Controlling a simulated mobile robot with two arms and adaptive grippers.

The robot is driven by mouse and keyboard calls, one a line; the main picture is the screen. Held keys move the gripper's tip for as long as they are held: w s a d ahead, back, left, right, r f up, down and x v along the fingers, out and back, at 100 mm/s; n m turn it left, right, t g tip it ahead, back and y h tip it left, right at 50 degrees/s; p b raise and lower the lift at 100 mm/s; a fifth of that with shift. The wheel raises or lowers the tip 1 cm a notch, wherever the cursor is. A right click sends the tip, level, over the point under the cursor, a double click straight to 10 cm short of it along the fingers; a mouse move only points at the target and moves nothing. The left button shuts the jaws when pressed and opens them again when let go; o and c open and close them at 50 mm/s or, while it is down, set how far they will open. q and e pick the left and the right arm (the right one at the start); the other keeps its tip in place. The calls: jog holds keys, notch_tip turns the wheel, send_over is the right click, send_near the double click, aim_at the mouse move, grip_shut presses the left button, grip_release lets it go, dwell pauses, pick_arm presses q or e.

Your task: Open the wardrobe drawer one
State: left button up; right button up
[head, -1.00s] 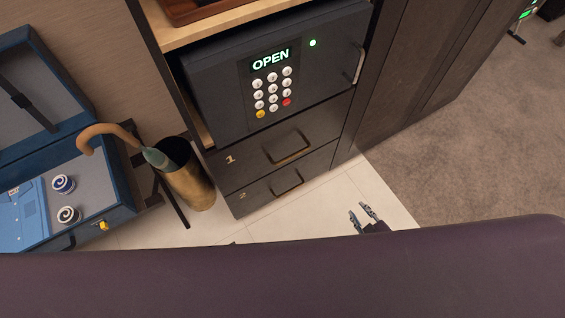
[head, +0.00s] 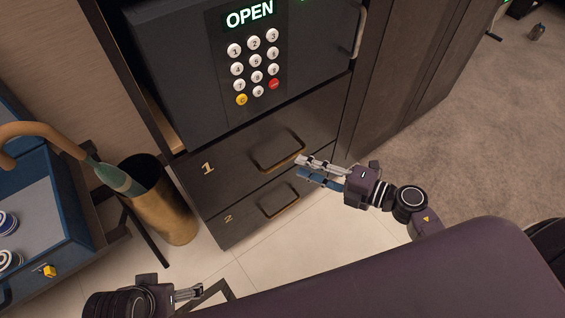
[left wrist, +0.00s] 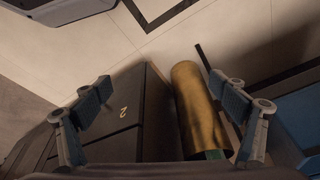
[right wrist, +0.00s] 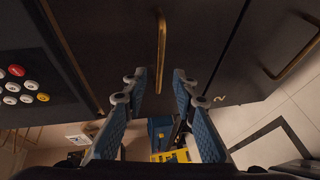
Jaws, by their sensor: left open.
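Drawer one (head: 232,160) is a dark wardrobe drawer marked "1", with its front flush and closed. Its bronze handle (head: 280,160) also shows in the right wrist view (right wrist: 162,45), upright in that picture. My right gripper (head: 308,172) is at the right end of this handle. In the right wrist view its fingers (right wrist: 160,85) are apart, with the handle lined up between the tips; contact cannot be told. My left gripper (head: 190,292) is low at the front left, away from the drawers. In the left wrist view its fingers (left wrist: 160,92) are wide apart and empty.
Drawer two (head: 245,213) lies below, closed. A safe (head: 180,65) reading OPEN sits above. Pale floor tiles (head: 300,235) in front are clear.

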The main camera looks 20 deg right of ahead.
aim_at(286, 159)
pick_arm(q)
jog(key=v, duration=0.2)
jog(key=shift+s+a+r+b, duration=0.1)
jog(key=shift+r+b, duration=0.2)
jog(key=shift+b, duration=0.05)
pick_arm(e)
jog(key=x, duration=0.6)
jog(key=shift+w+a+f, duration=0.1)
jog(key=shift+w+a, duration=0.05)
jog(key=shift+w, duration=0.1)
grip_shut()
